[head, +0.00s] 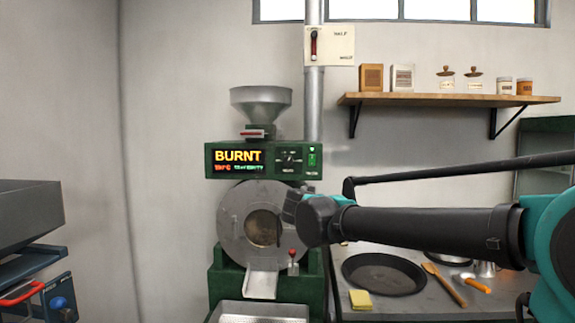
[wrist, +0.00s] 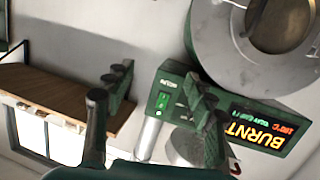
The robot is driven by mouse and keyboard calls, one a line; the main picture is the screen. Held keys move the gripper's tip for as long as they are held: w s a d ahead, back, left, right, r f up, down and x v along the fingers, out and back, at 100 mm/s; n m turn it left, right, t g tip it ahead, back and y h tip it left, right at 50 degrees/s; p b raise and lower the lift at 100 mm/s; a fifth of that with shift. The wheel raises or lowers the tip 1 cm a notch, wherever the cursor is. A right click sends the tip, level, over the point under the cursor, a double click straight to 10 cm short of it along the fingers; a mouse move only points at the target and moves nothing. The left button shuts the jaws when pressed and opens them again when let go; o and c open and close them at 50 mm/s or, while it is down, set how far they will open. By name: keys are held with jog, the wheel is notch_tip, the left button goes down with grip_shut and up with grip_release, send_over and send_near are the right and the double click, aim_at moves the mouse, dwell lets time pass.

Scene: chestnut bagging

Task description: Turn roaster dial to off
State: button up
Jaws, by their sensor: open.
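The green roaster (head: 222,172) stands left of centre in the head view, its display (head: 238,162) reading BURNT. The black roaster dial (head: 289,158) is on the control panel right of the display. My gripper (head: 293,204) is in front of the drum, just below the dial. In the wrist view the panel appears upside down, with the lit green switch (wrist: 163,101) between the fingers. My gripper (wrist: 158,97) is open and empty there. Its right finger covers part of the panel, and the dial appears hidden behind it.
A metal hopper (head: 261,98) tops the roaster, and a pipe (head: 314,100) rises behind it. A red-knobbed lever (head: 292,255) is below my gripper. A counter at right holds a dark pan (head: 383,274) and a yellow sponge (head: 360,299). A wooden shelf (head: 450,98) is above.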

aim_at(288, 162)
jog(key=a+r+n+t+y, duration=0.1)
jog(key=a+r+t+y, duration=0.2)
jog(key=a+r, duration=0.75)
jog(key=w, duration=1.7)
jog(key=shift+w+f, duration=0.1)
jog(key=shift+w, duration=0.25)
jog(key=c, duration=1.2)
